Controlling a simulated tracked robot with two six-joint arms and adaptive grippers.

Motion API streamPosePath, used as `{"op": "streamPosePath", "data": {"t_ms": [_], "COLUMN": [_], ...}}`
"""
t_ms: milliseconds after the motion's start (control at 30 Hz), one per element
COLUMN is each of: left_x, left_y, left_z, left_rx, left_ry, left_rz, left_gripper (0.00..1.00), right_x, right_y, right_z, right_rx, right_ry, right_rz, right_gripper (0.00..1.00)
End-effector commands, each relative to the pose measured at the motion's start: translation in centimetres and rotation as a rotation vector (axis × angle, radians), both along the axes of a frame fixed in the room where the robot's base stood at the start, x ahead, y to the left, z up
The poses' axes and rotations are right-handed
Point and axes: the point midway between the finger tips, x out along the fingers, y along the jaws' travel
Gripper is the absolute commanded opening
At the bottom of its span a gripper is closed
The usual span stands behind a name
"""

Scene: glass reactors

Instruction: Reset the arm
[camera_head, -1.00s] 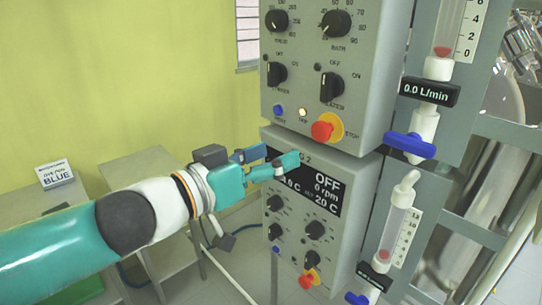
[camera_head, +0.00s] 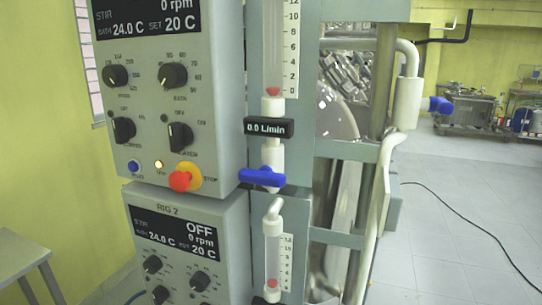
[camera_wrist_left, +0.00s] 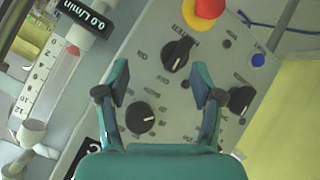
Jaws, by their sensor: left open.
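My left gripper (camera_wrist_left: 160,78) is open and empty in the left wrist view, its two teal fingers spread in front of a grey control panel (camera_wrist_left: 195,115). Black knobs show there, one beyond the fingertips (camera_wrist_left: 178,53), one between the fingers (camera_wrist_left: 141,118) and one right of them (camera_wrist_left: 241,98). I cannot tell the exact gap between the fingers and the panel. No part of my left arm shows in the head view. My right gripper is in neither view.
In the head view, the upper control box (camera_head: 215,100) has a red stop button (camera_head: 180,181). The RIG 2 box (camera_head: 237,245) sits below. A blue valve handle (camera_head: 262,177) and flow tubes stand to their right. Open floor (camera_head: 450,240) with a black cable lies at right.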

Motion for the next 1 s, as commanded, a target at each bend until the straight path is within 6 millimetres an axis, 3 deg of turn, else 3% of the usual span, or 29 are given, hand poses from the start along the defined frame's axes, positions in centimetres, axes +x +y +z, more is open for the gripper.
{"op": "streamPosePath", "data": {"t_ms": [33,200,300,433,533,600,1000], "left_x": [-0.9,-6.0,-10.2,-16.2,-20.5,-21.9,-21.9], "left_y": [-0.7,-2.8,-3.9,-5.0,-5.5,-5.2,-4.4], "left_z": [-4.5,-16.3,-22.0,-27.4,-30.0,-30.5,-30.6], "left_rx": [-0.021,-0.063,-0.07,-0.055,-0.019,0.017,0.121], "left_ry": [0.104,0.395,0.556,0.734,0.836,0.857,0.792], "left_rz": [0.005,0.027,0.039,0.045,0.036,0.027,-0.081], "left_gripper": [0.67,0.67,0.67,0.67,0.67,0.67,0.67], "right_x": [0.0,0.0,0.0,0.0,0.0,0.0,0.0], "right_y": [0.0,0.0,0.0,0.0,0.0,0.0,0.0], "right_z": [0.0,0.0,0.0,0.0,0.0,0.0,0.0], "right_rx": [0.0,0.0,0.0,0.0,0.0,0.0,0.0], "right_ry": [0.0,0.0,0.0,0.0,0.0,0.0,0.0], "right_rz": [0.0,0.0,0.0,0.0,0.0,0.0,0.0], "right_gripper": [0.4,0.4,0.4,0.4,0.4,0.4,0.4]}}
